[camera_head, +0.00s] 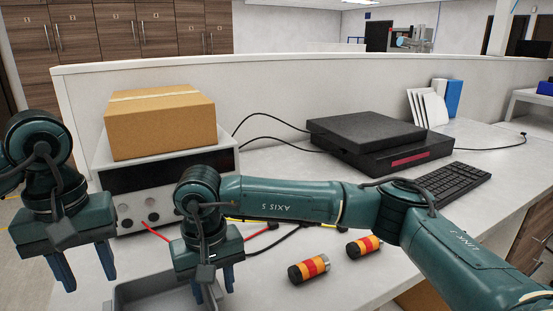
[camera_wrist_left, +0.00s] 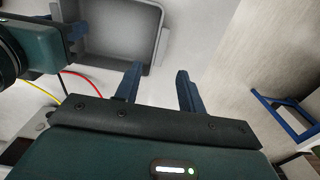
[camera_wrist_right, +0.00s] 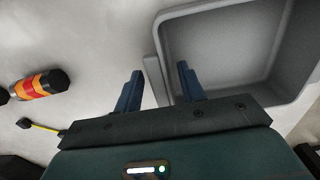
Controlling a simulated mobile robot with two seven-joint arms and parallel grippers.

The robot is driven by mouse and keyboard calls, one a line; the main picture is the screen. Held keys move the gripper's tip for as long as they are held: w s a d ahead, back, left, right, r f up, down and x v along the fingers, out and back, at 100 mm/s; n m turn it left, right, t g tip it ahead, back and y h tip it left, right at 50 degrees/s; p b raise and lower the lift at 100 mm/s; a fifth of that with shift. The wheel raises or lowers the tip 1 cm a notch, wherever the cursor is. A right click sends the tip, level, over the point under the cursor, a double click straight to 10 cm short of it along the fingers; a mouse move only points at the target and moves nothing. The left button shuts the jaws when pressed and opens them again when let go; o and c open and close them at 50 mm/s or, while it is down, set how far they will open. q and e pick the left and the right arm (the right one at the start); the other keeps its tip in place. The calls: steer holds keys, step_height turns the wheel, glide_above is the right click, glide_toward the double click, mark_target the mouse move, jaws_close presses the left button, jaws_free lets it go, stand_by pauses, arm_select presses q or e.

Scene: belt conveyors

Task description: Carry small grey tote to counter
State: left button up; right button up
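The small grey tote (camera_head: 150,291) stands at the bottom edge of the head view, partly cut off. It looks empty in the left wrist view (camera_wrist_left: 122,38) and the right wrist view (camera_wrist_right: 230,45). My left gripper (camera_head: 86,275) is open and empty, to the left of the tote; in its wrist view the tote's near side wall lines up with the finger gap. My right gripper (camera_head: 213,286) is open at the tote's right side. In its wrist view the rim shows between the two fingers; I cannot tell whether they touch it.
A cardboard box (camera_head: 160,126) rests on a white instrument (camera_head: 165,170) behind the tote. Cables and two orange-striped cylinders (camera_head: 309,268) (camera_head: 364,246) lie on the counter (camera_head: 280,175). A black device (camera_head: 368,135) and keyboard (camera_head: 453,185) stand further right.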

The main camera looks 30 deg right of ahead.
steer(key=shift+r, duration=0.45)
arm_select(q)
steer(key=shift+r, duration=0.7)
arm_select(e)
step_height(320, 180, up, 11)
